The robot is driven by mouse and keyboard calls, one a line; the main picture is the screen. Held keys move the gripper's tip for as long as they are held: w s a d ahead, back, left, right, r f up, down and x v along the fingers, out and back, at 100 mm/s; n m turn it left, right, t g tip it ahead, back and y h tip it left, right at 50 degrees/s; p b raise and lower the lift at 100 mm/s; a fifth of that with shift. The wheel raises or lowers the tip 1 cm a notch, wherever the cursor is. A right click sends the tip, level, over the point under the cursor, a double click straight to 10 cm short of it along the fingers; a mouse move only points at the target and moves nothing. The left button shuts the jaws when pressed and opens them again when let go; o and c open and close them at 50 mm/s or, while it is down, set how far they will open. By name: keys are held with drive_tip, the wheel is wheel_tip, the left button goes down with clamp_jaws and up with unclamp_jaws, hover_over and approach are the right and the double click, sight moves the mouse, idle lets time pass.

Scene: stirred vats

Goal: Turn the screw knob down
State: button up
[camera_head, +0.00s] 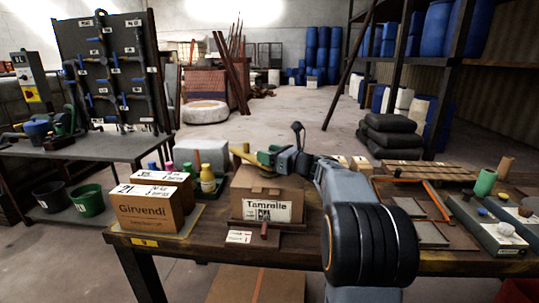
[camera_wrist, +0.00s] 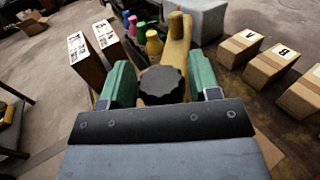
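The black, ridged screw knob (camera_wrist: 161,86) shows in the middle of the wrist view, in front of a tan-yellow part (camera_wrist: 178,52). My gripper (camera_wrist: 160,72) has green fingers, one on each side of the knob. The fingers are spread, and the knob lies between them; I cannot tell whether either finger touches it. The knob's lower edge is hidden by my gripper's body. In the head view my gripper (camera_head: 267,157) is above the Tamrolle carton (camera_head: 266,194), beside a yellow part (camera_head: 243,153). The knob cannot be made out there.
The Girvendi carton (camera_head: 150,205) stands on the bench at left, near a yellow bottle (camera_head: 208,178) and other colored bottles. A grey block (camera_head: 205,155) is behind. Small cartons (camera_wrist: 273,65) stand to the right in the wrist view. Trays and pipes lie on the bench's right.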

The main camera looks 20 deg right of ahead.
drive_tip(key=c, duration=0.6)
drive_tip(key=shift+c, duration=0.2)
